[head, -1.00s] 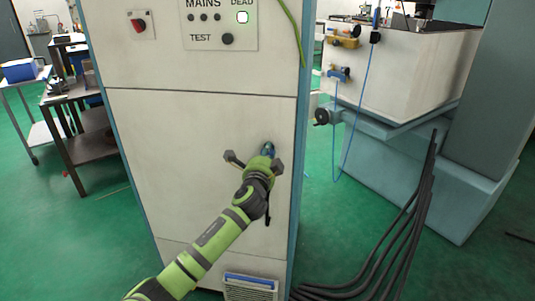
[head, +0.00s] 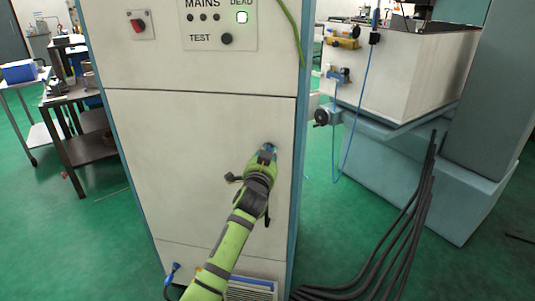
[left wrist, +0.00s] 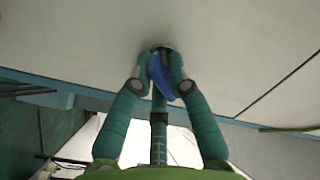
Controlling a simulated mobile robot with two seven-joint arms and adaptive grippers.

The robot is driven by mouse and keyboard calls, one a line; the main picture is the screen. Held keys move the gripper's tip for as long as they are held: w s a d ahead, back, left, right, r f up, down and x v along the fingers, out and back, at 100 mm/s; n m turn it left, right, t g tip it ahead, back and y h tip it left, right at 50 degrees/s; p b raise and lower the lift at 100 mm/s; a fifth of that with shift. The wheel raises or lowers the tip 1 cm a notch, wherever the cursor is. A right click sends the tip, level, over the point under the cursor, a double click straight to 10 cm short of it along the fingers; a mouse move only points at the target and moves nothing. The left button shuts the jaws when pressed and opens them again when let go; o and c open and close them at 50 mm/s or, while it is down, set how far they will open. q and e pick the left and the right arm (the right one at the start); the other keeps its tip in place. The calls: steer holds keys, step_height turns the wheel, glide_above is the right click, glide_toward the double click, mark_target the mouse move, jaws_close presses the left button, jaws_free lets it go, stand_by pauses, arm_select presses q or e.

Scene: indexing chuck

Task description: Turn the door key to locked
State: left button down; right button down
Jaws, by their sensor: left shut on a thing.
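The blue door key (head: 268,147) sits in the lock on the lower cream cabinet door (head: 180,150), near its right edge. My left gripper (head: 264,155) reaches up to it from below and covers most of it in the head view. In the left wrist view the fingers (left wrist: 161,70) are closed on the key's blue bow (left wrist: 160,76), right at the door face. The bow looks tilted there. The round lock behind it is mostly hidden. My right gripper is in neither view.
Above the door is a panel with a lit DEAD indicator (head: 242,17) and a red switch (head: 138,24). A vent grille (head: 250,290) is low on the cabinet. Black cables (head: 405,225) lie at right. Carts (head: 85,145) stand at left. Green floor is open on both sides.

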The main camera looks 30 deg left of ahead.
arm_select(q)
steer(key=n, duration=0.4)
steer(key=shift+d+n+p, duration=0.1)
steer(key=shift+n+p, duration=0.2)
steer(key=shift+p, duration=0.1)
steer(key=shift+r+n+p, duration=0.1)
steer(key=shift+n+p, duration=0.45)
steer(key=shift+n, duration=1.35)
steer(key=c, duration=1.2)
jaws_free()
steer(key=shift+w, duration=0.1)
steer(key=v, duration=1.2)
